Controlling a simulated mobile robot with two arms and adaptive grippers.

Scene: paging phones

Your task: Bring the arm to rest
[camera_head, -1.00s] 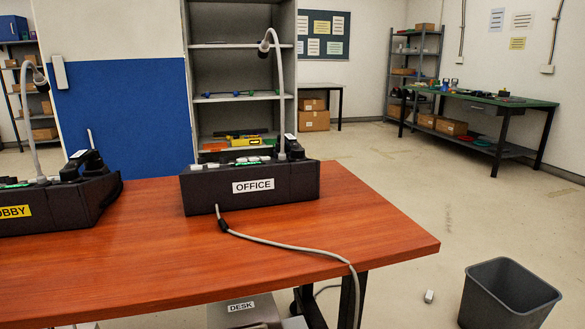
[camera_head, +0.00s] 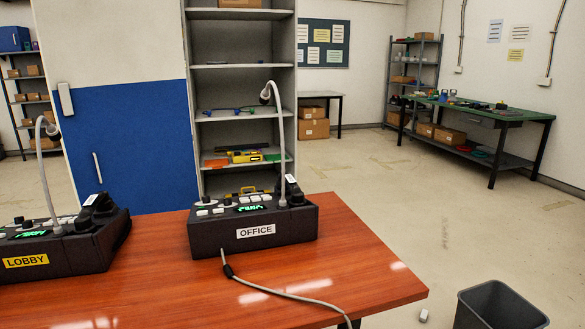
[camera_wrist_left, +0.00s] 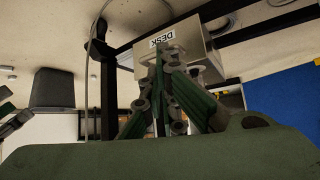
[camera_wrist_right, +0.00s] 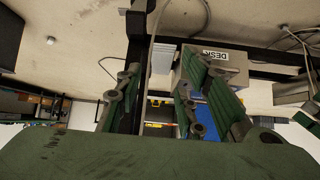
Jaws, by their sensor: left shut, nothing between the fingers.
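Neither of my grippers shows in the head view. In the left wrist view my left gripper (camera_wrist_left: 160,58) has its dark green fingers drawn together, with nothing held. In the right wrist view my right gripper (camera_wrist_right: 160,72) has its fingers apart, with nothing between them. Both point toward the area under the table, where a grey box labelled DESK shows in the left wrist view (camera_wrist_left: 196,45) and the right wrist view (camera_wrist_right: 232,67). On the red-brown table (camera_head: 330,262) stand the OFFICE paging phone (camera_head: 255,232) and the LOBBY paging phone (camera_head: 62,245), each with a gooseneck microphone.
A grey cable (camera_head: 285,293) runs from the OFFICE phone over the table's front edge. A grey bin (camera_head: 500,305) and a small pale block (camera_head: 423,315) are on the floor at right. A shelf unit (camera_head: 240,70) stands behind the table. A green workbench (camera_head: 480,108) is farther back.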

